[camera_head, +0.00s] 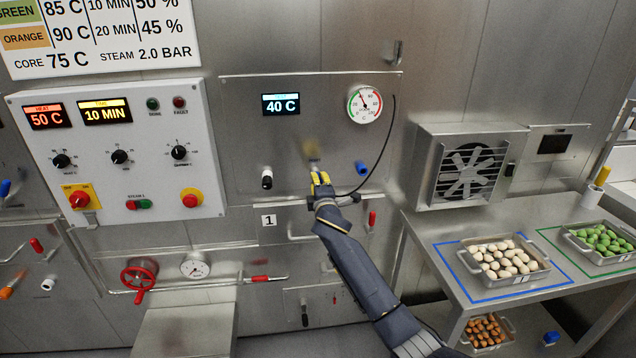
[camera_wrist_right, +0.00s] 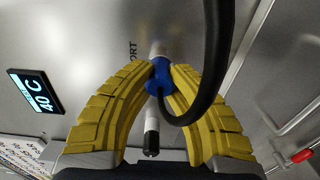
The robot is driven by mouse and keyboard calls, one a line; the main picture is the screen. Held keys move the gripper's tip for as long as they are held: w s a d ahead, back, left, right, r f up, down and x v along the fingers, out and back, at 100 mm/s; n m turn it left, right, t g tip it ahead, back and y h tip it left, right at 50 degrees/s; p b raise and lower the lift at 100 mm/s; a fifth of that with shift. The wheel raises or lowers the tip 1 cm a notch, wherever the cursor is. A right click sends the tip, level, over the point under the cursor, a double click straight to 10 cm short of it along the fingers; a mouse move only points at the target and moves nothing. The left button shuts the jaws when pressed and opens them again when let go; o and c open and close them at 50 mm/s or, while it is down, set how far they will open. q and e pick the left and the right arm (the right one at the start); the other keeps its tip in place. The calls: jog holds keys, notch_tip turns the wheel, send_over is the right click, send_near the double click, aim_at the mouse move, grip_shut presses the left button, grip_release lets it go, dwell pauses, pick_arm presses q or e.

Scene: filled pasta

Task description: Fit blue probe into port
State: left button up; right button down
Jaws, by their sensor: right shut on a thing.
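My right gripper (camera_head: 320,178) is in front of the steel panel, below the 40 C display. In the right wrist view its yellow fingers (camera_wrist_right: 161,70) are closed around the blue probe (camera_wrist_right: 158,80). A black cable (camera_wrist_right: 212,70) runs from the probe. A pale shaft (camera_wrist_right: 157,48) shows beyond the blue body, pointing toward the panel. A partly hidden label ending in "ORT" (camera_wrist_right: 133,50) is beside it. The port opening is hidden, and I cannot tell whether the tip touches the panel. My left gripper is out of view.
A white, black-tipped fitting (camera_head: 267,179) sits left of my gripper, a blue fitting (camera_head: 361,168) to its right. The 40 C display (camera_head: 281,104) and a round gauge (camera_head: 364,105) are above. A steel table (camera_head: 520,308) with food trays stands at right.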

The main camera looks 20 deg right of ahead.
dwell(0.6)
jog(key=c, duration=1)
grip_release()
jog(key=s, duration=0.7)
jog(key=shift+a, duration=0.45)
dwell(0.3)
jog(key=shift+w, duration=0.1)
